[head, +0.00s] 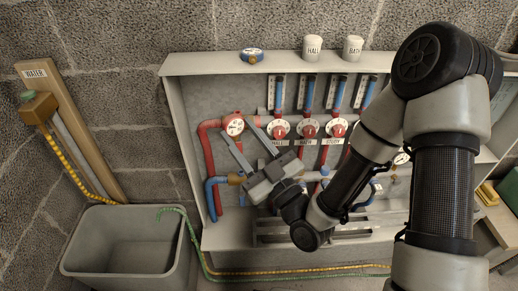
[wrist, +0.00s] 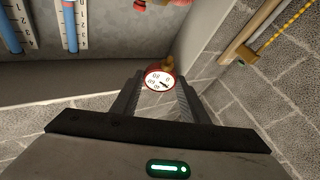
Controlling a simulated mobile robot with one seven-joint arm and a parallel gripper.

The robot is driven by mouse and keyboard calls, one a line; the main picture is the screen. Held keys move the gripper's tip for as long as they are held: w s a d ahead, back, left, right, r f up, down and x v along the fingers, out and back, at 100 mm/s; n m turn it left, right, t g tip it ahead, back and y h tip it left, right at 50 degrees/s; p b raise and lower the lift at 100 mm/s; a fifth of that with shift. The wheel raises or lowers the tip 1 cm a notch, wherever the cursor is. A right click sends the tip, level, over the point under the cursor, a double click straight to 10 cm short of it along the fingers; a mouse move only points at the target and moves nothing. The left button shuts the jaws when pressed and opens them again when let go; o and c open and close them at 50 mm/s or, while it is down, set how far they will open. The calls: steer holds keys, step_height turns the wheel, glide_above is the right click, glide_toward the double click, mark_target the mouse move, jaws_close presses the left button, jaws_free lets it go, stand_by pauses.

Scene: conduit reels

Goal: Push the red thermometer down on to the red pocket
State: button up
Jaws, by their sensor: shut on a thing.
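The red thermometer (head: 234,124) is a round white dial with a red rim. In the head view it appears at the upper left bend of the red pipe (head: 210,150). My gripper (head: 240,129) reaches it from the lower right, with one finger on each side. In the wrist view the thermometer (wrist: 158,80) sits between the fingertips of my gripper (wrist: 160,88), which is shut on it. A brass part (wrist: 168,64) shows just behind the dial. The red pocket itself is hidden or too small to make out, so I cannot tell how deep the thermometer sits.
A grey cabinet (head: 190,95) holds red and blue pipes, labelled valves (head: 279,129) and blue-and-red gauges (head: 309,92). A blue-rimmed dial (head: 252,55) and two white labelled caps (head: 313,48) stand on its top. A grey bin (head: 75,240) and hoses lie at left.

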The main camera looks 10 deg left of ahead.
steer(key=shift+s+d+r, duration=0.1)
steer(key=shift+s+r, duration=0.1)
steer(key=shift+s, duration=0.05)
steer(key=shift+w+r, duration=0.15)
steer(key=shift+w, duration=0.3)
steer(key=shift+w+a+f+p, duration=0.15)
steer(key=shift+w+a, duration=0.4)
steer(key=shift+w, duration=1.55)
steer(key=shift+w+a+f+p, duration=0.1)
steer(key=shift+w+a, duration=0.4)
steer(key=shift+w, duration=1.6)
steer(key=shift+w+a+f+p, duration=0.15)
steer(key=shift+w+a, duration=0.4)
steer(key=shift+w, duration=1.55)
steer(key=shift+b, duration=0.4)
